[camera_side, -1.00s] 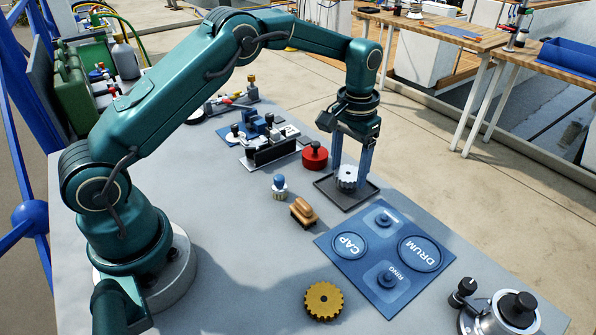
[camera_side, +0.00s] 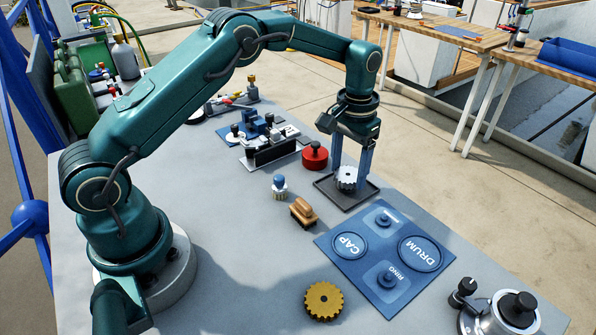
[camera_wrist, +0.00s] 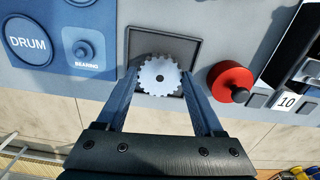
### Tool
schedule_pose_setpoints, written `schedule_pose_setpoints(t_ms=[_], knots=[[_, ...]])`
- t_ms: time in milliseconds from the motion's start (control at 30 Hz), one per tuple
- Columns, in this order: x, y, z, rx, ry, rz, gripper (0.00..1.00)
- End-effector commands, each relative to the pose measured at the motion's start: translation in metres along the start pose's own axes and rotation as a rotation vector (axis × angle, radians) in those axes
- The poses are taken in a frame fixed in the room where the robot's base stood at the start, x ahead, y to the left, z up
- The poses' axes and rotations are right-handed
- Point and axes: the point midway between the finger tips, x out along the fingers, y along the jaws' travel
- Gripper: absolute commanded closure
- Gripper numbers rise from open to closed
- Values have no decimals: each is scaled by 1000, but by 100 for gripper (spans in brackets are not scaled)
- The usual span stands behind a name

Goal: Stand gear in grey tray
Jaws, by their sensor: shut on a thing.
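The silver toothed gear (camera_side: 346,178) is in the grey tray (camera_side: 360,200), toward the tray's back left in the side view. My gripper (camera_side: 353,178) reaches straight down over the tray with its blue fingers on either side of the gear. In the wrist view the gear (camera_wrist: 160,75) lies between the two fingertips (camera_wrist: 160,74), and the fingers are shut on it. The dark-rimmed tray (camera_wrist: 193,47) shows around and beyond it. I cannot tell for certain whether the gear's underside touches the tray floor.
A red knobbed part (camera_side: 315,156) stands just left of the tray. A wooden-handled brush (camera_side: 303,211), a small blue-topped part (camera_side: 279,187) and a blue labelled mat (camera_side: 365,278) are nearby. A gold gear (camera_side: 323,300) lies at the front. The bench between is clear.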

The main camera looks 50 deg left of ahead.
Motion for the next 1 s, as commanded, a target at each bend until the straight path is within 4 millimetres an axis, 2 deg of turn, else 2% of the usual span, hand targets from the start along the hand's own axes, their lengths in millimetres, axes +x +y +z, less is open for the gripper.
schedule_pose_setpoints(t_ms=[1000], knots=[[12, 0, 0, 0, 0, 0, 98]])
